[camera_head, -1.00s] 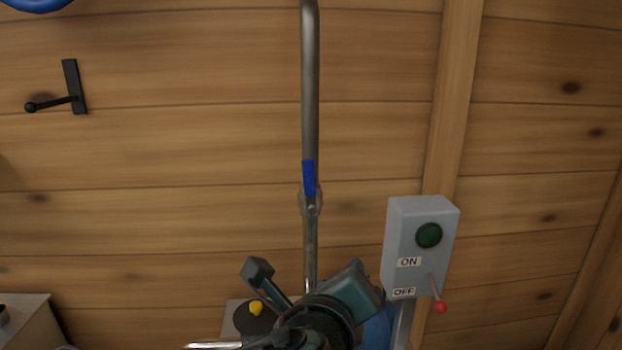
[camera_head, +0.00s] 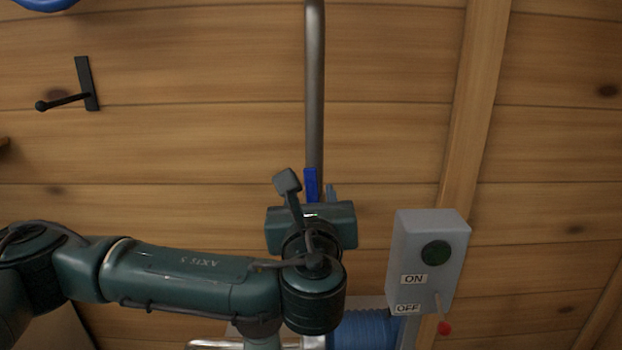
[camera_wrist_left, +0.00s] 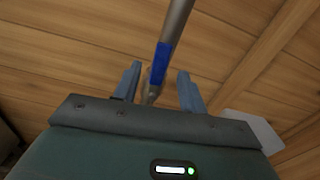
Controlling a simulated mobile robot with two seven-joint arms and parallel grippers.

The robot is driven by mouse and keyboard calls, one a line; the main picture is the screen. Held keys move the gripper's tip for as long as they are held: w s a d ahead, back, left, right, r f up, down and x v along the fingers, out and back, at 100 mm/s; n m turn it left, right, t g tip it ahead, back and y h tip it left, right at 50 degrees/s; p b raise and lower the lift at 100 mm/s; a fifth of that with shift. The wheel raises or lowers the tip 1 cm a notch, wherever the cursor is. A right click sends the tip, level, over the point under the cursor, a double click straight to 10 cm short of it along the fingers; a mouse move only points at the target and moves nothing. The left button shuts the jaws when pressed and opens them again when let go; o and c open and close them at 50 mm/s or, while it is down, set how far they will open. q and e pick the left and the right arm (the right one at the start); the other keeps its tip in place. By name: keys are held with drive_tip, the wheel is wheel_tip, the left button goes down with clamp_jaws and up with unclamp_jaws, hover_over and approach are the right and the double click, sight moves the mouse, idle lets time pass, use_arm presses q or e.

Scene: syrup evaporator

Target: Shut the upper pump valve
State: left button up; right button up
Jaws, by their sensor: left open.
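The upper pump valve has a blue handle (camera_head: 311,184) lying along a vertical grey metal pipe (camera_head: 314,90). My left gripper (camera_head: 321,192) is in front of the valve, and its wrist hides the valve body in the head view. In the left wrist view the blue handle (camera_wrist_left: 164,65) points up along the pipe. My right gripper is in neither view.
A grey switch box (camera_head: 430,260) with a green button, ON and OFF labels and a red-tipped lever hangs right of the pipe. A black wall hook (camera_head: 88,84) is at upper left. A blue ribbed object (camera_head: 362,330) is below my wrist. The wood wall (camera_head: 200,150) is mostly clear.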

sight(311, 184)
use_arm(q)
drive_tip(key=shift+w+p, duration=0.35)
drive_tip(key=shift+w, duration=1.65)
drive_tip(key=shift+c, duration=0.3)
clamp_jaws()
